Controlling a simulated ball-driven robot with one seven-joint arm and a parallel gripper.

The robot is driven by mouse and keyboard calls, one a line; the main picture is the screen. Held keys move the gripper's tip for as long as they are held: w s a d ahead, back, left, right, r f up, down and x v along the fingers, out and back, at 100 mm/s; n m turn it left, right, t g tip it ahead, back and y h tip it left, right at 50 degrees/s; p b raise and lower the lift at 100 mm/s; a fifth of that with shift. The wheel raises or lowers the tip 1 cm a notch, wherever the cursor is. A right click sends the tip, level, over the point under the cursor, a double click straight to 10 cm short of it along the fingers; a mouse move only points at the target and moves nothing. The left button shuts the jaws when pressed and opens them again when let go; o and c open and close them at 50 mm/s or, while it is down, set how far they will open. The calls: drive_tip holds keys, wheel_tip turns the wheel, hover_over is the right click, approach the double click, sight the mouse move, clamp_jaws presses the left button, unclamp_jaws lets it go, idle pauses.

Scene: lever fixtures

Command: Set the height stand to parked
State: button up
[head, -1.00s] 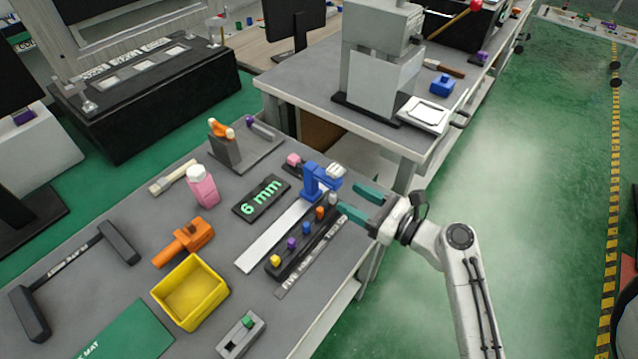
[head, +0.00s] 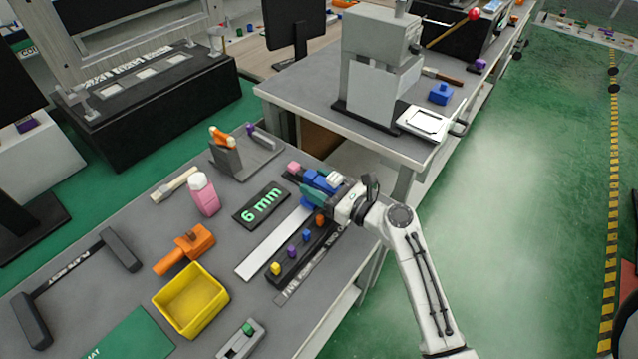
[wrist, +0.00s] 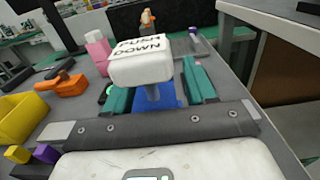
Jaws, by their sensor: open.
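In the wrist view the white cap (wrist: 153,62), lettered "PUSH DOWN", sits on a grey post over the blue body (wrist: 170,103). My gripper (head: 314,190) is at the stand. Its teal fingers are open on either side of the post, below the cap, in the wrist view (wrist: 158,92). The cap hides part of the space between them; contact cannot be told.
A black rail (head: 298,252) with several coloured pegs lies just in front of the stand. A white strip (head: 272,247) runs beside it. A pink bottle (head: 203,195), an orange clamp-like piece (head: 187,246) and a yellow bin (head: 190,300) stand to the left. Open floor lies to the right.

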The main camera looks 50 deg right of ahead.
clamp_jaws()
idle(0.5)
